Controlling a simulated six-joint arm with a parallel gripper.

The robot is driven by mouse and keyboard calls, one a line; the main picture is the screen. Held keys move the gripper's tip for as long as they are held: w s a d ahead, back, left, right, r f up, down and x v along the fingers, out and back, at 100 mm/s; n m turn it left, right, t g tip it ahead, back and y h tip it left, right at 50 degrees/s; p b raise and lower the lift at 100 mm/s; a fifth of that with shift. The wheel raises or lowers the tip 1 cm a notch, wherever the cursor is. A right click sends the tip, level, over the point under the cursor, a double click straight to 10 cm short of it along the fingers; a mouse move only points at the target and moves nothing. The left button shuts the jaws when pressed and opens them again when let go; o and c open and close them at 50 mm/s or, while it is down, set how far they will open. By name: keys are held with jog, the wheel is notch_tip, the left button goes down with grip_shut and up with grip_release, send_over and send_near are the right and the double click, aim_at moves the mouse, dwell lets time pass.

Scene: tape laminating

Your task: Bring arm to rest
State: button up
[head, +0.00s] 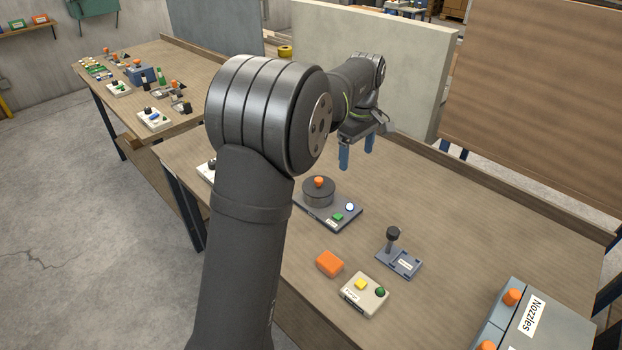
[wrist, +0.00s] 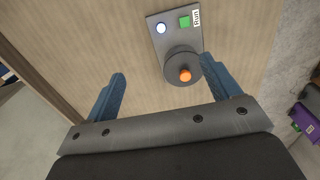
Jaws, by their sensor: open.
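My gripper (head: 357,152) hangs above the back part of the workbench (head: 480,230), near the pale panel. Its two blue fingers are apart and nothing is between them in the head view. In the wrist view my gripper (wrist: 160,95) is also open and empty. The device with a dark round drum and orange knob (head: 318,192) stands on the bench below and in front of the gripper. It carries a green button and a lit white button. The same device (wrist: 182,65) shows in the wrist view, beyond the fingertips and nearer the right finger.
An orange block (head: 329,263), a box with yellow and green buttons (head: 364,294), a small joystick unit (head: 399,260) and a grey box labelled Nozzles (head: 530,320) stand on the bench. A pale upright panel (head: 375,55) stands behind my gripper. My arm hides part of the bench's left side.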

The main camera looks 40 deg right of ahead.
jog(key=o, duration=0.3)
notch_tip(320, 180, down, 10)
jog(key=shift+r, duration=0.2)
dwell(0.4)
notch_tip(320, 180, up, 10)
dwell(0.4)
